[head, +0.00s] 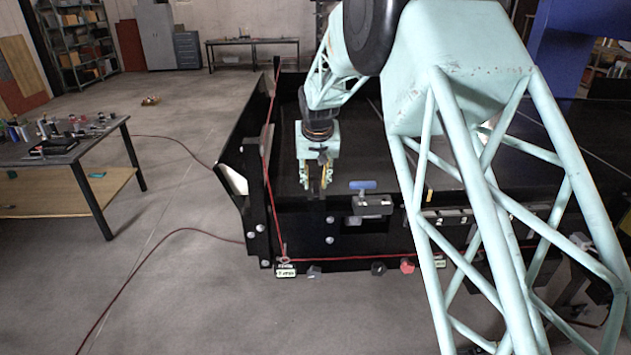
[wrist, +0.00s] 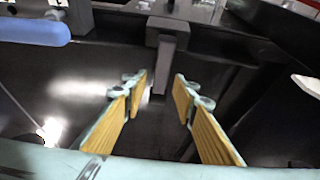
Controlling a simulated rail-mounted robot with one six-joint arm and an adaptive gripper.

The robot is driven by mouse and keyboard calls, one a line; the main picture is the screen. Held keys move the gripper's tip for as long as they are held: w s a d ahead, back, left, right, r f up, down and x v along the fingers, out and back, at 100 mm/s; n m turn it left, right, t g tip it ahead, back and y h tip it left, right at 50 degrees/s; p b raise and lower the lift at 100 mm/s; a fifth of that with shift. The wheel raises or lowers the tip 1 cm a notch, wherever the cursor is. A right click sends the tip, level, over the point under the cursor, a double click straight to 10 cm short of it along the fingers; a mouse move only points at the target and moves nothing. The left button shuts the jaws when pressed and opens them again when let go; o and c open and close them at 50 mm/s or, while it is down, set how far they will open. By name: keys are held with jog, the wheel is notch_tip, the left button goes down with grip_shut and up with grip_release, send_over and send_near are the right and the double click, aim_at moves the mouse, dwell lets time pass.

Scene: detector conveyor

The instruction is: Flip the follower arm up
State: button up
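My gripper (head: 316,186) points down over the left front part of the black conveyor (head: 285,218). In the wrist view my gripper (wrist: 160,84) is open, its two yellow-padded fingers apart with no object clamped between them. A grey bar (wrist: 168,62), which may be the follower arm, hangs from a dark block at the top of the wrist view. Its end lines up with the gap between the fingertips; I cannot tell whether it reaches between them. In the head view my gripper hides that spot.
A blue handle (head: 363,184) sits on a block right of my gripper; it also shows in the wrist view (wrist: 35,30). A red cord (head: 340,260) runs along the conveyor's front. A red knob (head: 407,266) is lower right. A tool table (head: 95,150) stands left, with open floor between.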

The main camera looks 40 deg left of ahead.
jog(key=shift+w+a+f, duration=0.1)
jog(key=shift+f, duration=0.1)
grip_shut()
dwell(0.3)
